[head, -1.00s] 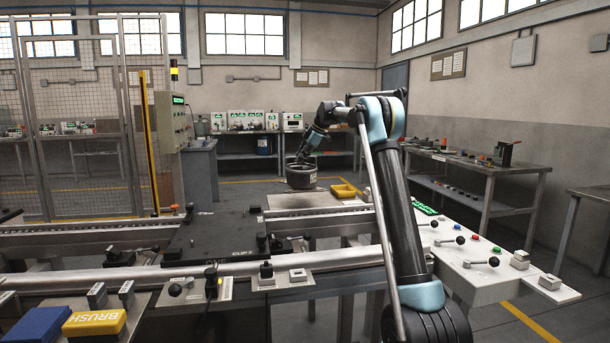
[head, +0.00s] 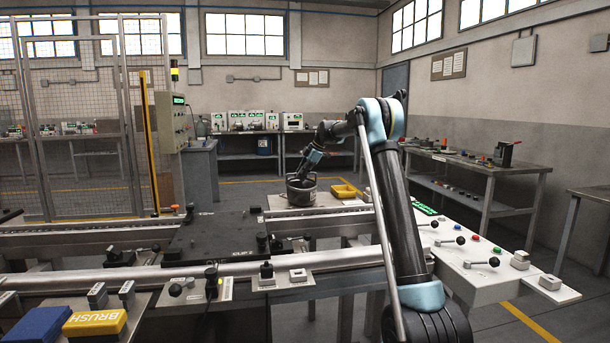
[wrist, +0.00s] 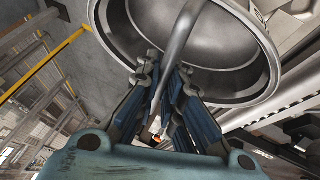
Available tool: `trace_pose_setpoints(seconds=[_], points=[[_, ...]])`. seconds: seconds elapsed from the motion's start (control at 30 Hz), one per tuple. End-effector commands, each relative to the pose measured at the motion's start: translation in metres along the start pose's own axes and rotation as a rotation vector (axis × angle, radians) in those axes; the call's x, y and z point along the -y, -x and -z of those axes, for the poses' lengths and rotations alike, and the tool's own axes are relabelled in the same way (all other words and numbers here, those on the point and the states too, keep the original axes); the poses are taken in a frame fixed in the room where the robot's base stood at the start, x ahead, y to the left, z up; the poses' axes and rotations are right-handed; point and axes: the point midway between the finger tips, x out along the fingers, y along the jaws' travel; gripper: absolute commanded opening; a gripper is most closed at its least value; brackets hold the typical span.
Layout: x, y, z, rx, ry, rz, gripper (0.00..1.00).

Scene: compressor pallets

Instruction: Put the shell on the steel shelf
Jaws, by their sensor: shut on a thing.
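The shell (head: 301,196) is a dark grey, round, open-topped pot. It is upright over a pale steel shelf (head: 279,202) beyond the conveyor, in the middle of the head view. My gripper (head: 303,179) reaches down into its open top. In the wrist view my gripper (wrist: 163,88) is shut on a curved metal tube across the mouth of the shell (wrist: 270,84). The shell's base looks level with the shelf surface, but I cannot tell whether it touches.
A dark pallet plate (head: 215,240) sits on the conveyor in front. A white control panel with levers (head: 480,262) is at the right. A mesh fence (head: 80,120) stands at the left.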

Motion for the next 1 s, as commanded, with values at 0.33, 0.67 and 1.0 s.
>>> trace_pose_setpoints(seconds=[0.33,0.67,1.0], points=[[0.0,0.0,-0.001,0.0,-0.001,0.0,0.28],[0.0,0.01,-0.002,0.001,-0.002,-0.001,0.28],[0.0,0.07,-0.002,0.001,-0.003,-0.001,0.28]])
